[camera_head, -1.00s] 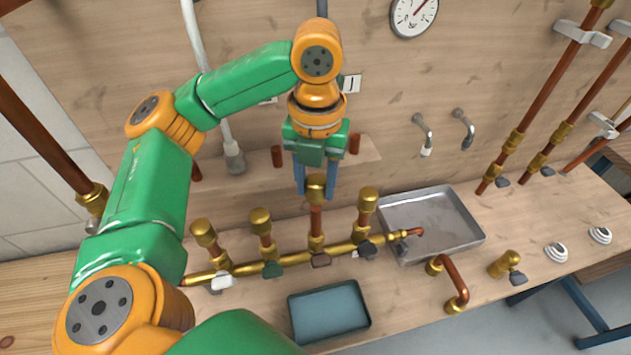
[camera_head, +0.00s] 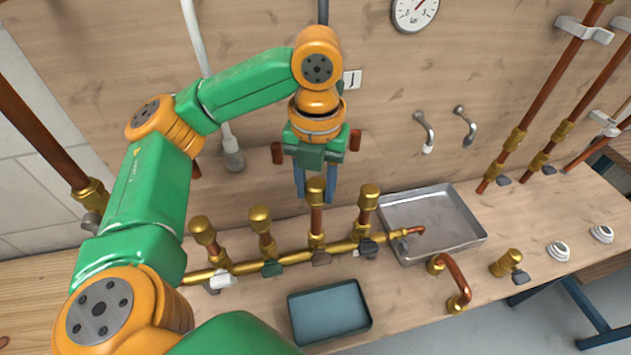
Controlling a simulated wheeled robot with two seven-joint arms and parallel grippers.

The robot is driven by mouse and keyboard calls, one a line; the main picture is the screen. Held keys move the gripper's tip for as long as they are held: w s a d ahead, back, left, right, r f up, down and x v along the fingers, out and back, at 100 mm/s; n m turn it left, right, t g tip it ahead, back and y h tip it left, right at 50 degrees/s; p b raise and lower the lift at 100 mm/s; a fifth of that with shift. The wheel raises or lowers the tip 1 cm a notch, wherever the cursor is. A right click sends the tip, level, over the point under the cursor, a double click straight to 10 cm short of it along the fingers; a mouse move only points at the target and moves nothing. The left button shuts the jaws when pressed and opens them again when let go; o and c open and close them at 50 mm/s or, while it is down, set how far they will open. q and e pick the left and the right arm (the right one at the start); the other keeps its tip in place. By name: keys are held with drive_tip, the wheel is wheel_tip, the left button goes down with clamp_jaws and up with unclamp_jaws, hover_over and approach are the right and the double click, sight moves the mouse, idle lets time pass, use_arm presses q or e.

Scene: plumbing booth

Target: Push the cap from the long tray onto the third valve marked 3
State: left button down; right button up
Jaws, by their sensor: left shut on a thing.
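My left gripper (camera_head: 315,197) points down at the row of valves, its blue fingers on either side of a brass cap (camera_head: 316,188). The gripper is shut on this cap. The cap is at the top of the third copper upright (camera_head: 316,220) from the left, above a brown valve handle (camera_head: 321,259); I cannot tell how far down it sits. The other uprights also have brass tops. No number 3 is readable. A blue-grey tray (camera_head: 365,318) lies in front of the row and looks empty; I cannot tell which is the long tray. My right gripper is out of view.
A metal sink basin (camera_head: 450,226) stands right of the row. A bent copper pipe (camera_head: 455,279) and a brass fitting (camera_head: 505,263) stand in front of it. Two small taps (camera_head: 424,133) project from the wooden back wall.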

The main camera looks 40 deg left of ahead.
sight(315, 204)
use_arm(q)
drive_tip(key=shift+f+b, duration=0.95)
drive_tip(key=shift+f, duration=1.35)
drive_tip(key=shift+c, duration=1.7)
unclamp_jaws()
wheel_tip(315, 204, up, 6)
drive_tip(key=shift+r+p, duration=0.25)
drive_tip(key=shift+p, duration=0.75)
drive_tip(key=shift+r, duration=0.3)
